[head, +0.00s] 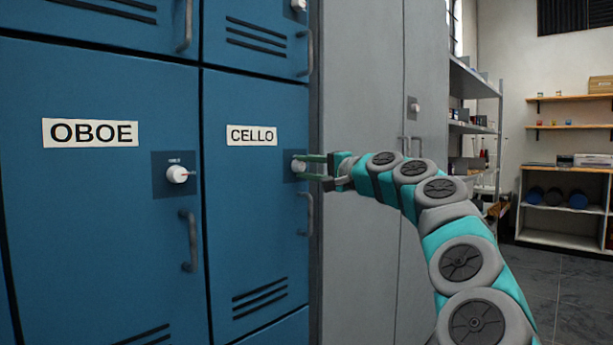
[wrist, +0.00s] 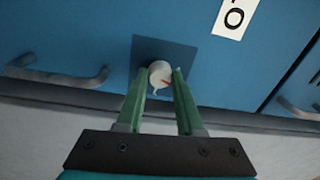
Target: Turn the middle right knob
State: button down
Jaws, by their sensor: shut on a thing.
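The middle right knob (head: 297,166) is a small white round knob on a dark square plate, on the blue locker door labelled CELLO (head: 251,135). My gripper (head: 305,167) reaches in from the right, with its green fingers on either side of the knob. In the wrist view the knob (wrist: 159,75) sits between the fingertips, and a red mark shows on its face. My gripper is shut on the knob. The fingers partly hide the knob in the head view.
The OBOE door (head: 90,190) at left has its own white knob (head: 178,174) and a handle (head: 188,240). The CELLO door handle (head: 308,214) hangs just below my gripper. Grey cabinets (head: 362,260) stand to the right. Open floor (head: 560,280) lies at far right.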

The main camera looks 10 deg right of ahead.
jog(key=shift+f+n+b, duration=0.15)
jog(key=shift+n+b, duration=0.65)
jog(key=shift+n, duration=1.1)
jog(key=c, duration=0.5)
grip_release()
jog(key=shift+c, duration=0.2)
jog(key=shift+s+d, duration=0.1)
jog(key=b+v, duration=0.1)
jog(key=v, duration=0.6)
jog(key=shift+s+d, duration=0.2)
